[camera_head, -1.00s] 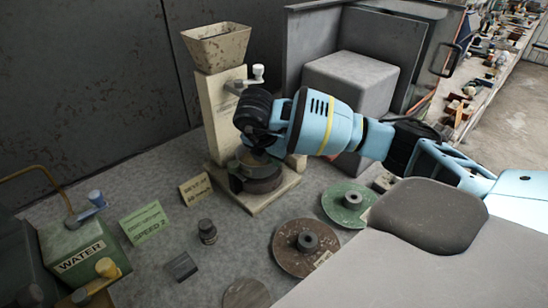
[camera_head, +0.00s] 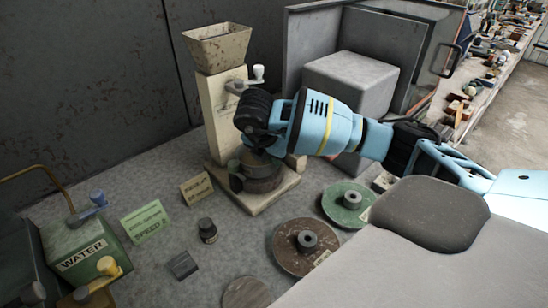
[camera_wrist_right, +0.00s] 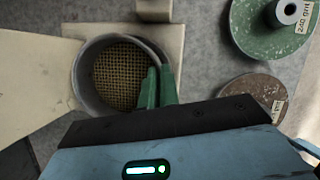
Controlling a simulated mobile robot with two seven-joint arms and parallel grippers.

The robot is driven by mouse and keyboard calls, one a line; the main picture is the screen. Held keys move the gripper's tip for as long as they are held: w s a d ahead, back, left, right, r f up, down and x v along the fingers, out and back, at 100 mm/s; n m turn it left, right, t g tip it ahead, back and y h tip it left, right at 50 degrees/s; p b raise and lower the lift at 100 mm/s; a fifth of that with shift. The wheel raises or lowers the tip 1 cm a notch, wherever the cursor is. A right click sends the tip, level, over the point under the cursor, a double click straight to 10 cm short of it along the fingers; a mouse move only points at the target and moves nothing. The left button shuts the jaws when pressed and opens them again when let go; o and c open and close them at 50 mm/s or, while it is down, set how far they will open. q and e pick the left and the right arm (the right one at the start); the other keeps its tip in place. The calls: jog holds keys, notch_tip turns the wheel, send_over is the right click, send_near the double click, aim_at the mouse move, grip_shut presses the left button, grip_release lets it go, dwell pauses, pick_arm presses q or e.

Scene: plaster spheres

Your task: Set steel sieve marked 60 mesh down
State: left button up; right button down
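The steel sieve (camera_wrist_right: 118,70) is a round grey ring with a tan wire mesh bottom in the right wrist view. In the head view the sieve (camera_head: 264,184) appears as a dark ring low at the front of the grinder, over its pale base plate (camera_head: 257,206). My right gripper (camera_wrist_right: 158,84) has its green fingers close together at the ring's right wall, one inside and one at the outer side. It appears shut on the sieve wall. I cannot tell whether the sieve touches the base. The mesh marking is not readable. My left gripper is not in view.
The grinder's hopper (camera_head: 217,46) and pale column (camera_head: 222,115) rise behind the gripper. A green disc (camera_head: 336,208) and a brown disc (camera_head: 287,255) lie to the right. A small dark jar (camera_head: 208,231) and label cards stand left. Bare bench shows between them.

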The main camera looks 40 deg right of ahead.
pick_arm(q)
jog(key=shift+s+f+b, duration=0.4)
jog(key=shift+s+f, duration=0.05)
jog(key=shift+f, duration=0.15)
pick_arm(e)
jog(key=shift+f, duration=1.25)
jog(key=c, duration=1.6)
grip_release()
jog(key=shift+o, duration=0.2)
